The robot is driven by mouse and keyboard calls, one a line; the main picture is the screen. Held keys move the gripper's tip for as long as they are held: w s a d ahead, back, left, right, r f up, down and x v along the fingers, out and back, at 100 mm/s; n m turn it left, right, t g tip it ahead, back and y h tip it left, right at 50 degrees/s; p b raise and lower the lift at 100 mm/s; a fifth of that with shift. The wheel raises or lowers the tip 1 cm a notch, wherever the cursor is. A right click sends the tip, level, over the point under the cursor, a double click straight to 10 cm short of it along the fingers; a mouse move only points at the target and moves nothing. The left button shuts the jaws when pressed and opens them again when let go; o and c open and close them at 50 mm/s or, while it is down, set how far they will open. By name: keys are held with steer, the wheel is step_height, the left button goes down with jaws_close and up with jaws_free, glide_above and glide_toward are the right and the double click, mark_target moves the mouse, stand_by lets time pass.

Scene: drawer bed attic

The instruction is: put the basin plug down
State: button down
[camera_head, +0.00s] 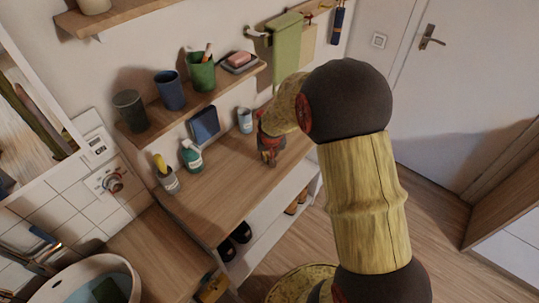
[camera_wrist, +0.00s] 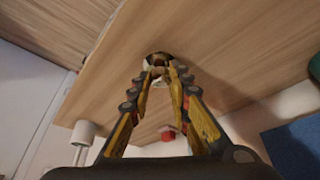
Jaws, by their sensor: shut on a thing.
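My gripper (camera_head: 268,158) points down just above the right part of the wooden desk top (camera_head: 215,195) in the head view. In the wrist view my gripper (camera_wrist: 160,76) has its fingers drawn together at the tips. They are shut on a small round dark-and-pale thing, which I take to be the basin plug (camera_wrist: 157,60). It is at or just above the wood; I cannot tell if it touches. In the head view the plug is hidden by the fingers.
On the desk stand a white cup (camera_head: 245,120), a blue upright item (camera_head: 204,124), a green bottle (camera_head: 191,155) and a holder with a yellow item (camera_head: 168,180). A shelf above holds cups. A basin (camera_head: 90,283) is lower left. The desk's front middle is clear.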

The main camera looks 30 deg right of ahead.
steer(key=shift+f, duration=0.1)
steer(key=shift+f, duration=0.15)
steer(key=c, duration=1.8)
jaws_free()
steer(key=shift+o, duration=0.7)
steer(key=shift+r, duration=0.2)
